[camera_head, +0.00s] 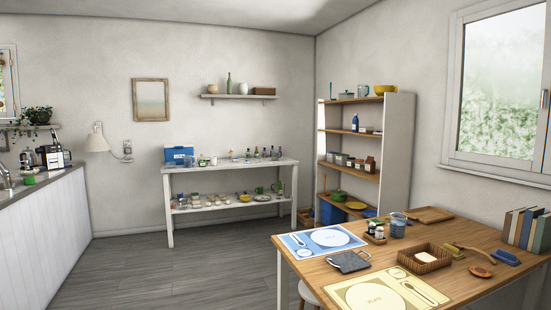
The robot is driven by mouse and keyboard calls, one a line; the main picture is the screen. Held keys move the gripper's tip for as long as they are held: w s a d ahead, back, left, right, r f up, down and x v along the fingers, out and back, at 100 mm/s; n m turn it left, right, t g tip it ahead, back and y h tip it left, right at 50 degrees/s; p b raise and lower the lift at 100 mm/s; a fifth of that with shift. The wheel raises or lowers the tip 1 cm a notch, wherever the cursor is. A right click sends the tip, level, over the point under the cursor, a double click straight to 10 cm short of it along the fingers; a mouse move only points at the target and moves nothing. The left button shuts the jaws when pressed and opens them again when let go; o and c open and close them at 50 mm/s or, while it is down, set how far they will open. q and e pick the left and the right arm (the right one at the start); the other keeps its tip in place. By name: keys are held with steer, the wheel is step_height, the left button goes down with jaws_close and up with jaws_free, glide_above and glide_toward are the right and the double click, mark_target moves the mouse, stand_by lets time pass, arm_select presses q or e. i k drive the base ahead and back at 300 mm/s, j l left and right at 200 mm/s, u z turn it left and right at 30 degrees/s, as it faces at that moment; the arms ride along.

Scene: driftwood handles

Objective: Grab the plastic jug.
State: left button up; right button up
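No thing in view can be told for certain as the plastic jug. A clear bluish container (398,225) stands upright at the far side of the wooden table (450,244), beside small dark-labelled jars (376,230). A slim blue bottle (354,123) stands upright on a middle board of the tall shelf unit (397,150). Both are too small to show whether they have a handle. Neither of my grippers is in the head view, and nothing touches these things.
The table also bears placemats (320,241), a slate board (348,262), a wicker basket (425,261), brushes and books (525,228). A white rack (230,167) with bottles and dishes stands at the back wall. The grey floor (175,268) left of the table is clear.

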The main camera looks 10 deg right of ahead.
mark_target(274, 153)
steer(key=i, duration=1.2)
steer(key=i+u, duration=0.15)
steer(key=i, duration=1.1)
steer(key=i+l, duration=0.1)
steer(key=i, duration=1.1)
steer(key=i+z, duration=0.15)
steer(key=i, duration=0.35)
steer(key=i+z, duration=0.15)
steer(key=i, duration=0.35)
steer(key=i+j+z, duration=0.2)
steer(key=i, duration=0.25)
steer(key=i+j+z, duration=0.15)
steer(key=i, duration=0.35)
steer(key=i+j+z, duration=0.15)
steer(key=i, duration=0.3)
steer(key=i+l+z, duration=0.1)
steer(key=i+z, duration=0.2)
steer(key=i, duration=0.65)
steer(key=i+z, duration=0.3)
steer(key=i, duration=0.6)
